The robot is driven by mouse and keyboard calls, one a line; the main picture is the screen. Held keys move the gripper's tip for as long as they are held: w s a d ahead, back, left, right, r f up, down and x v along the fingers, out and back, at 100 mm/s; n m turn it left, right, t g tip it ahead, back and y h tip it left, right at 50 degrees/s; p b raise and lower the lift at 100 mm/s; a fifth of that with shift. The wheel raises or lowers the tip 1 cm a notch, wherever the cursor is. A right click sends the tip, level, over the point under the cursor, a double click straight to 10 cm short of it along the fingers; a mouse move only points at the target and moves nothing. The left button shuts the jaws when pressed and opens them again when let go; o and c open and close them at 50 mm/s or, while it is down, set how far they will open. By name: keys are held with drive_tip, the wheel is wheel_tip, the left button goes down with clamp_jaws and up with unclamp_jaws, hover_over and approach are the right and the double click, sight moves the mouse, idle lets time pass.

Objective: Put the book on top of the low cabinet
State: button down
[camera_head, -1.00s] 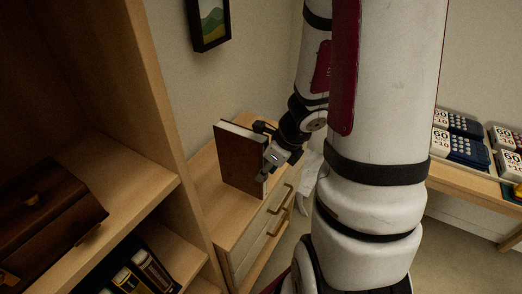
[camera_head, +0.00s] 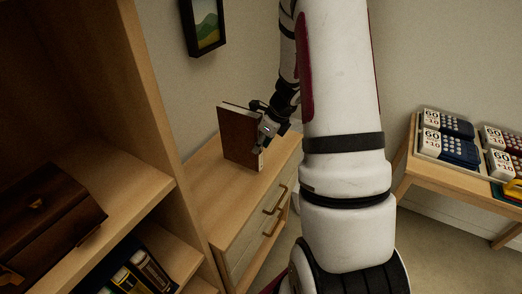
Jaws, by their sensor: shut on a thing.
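The brown book (camera_head: 239,139) stands upright at the low cabinet, its cover facing the camera. My gripper (camera_head: 262,133) is shut on the book's right edge. The low cabinet (camera_head: 215,187) is light wood with drawers and brass-coloured handles on its front. The book's lower edge appears at or just above the cabinet top; I cannot tell whether it touches. The far finger is partly hidden behind the book.
A wooden shelf unit (camera_head: 156,120) stands close on the left, holding a brown leather bag (camera_head: 45,225) and several dark books or boxes (camera_head: 140,275). A framed picture (camera_head: 204,25) hangs above the cabinet. A table (camera_head: 440,180) with packaged items is at right. The cabinet top's front is clear.

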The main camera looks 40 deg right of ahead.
sight(262, 148)
drive_tip(key=f+b, duration=0.2)
drive_tip(key=f, duration=0.1)
drive_tip(key=shift+w+d+b, duration=0.2)
drive_tip(key=shift+w+b, duration=0.15)
drive_tip(key=shift+w, duration=0.05)
drive_tip(key=shift+s+f, duration=0.15)
drive_tip(key=shift+f, duration=0.2)
drive_tip(key=c, duration=1.2)
unclamp_jaws()
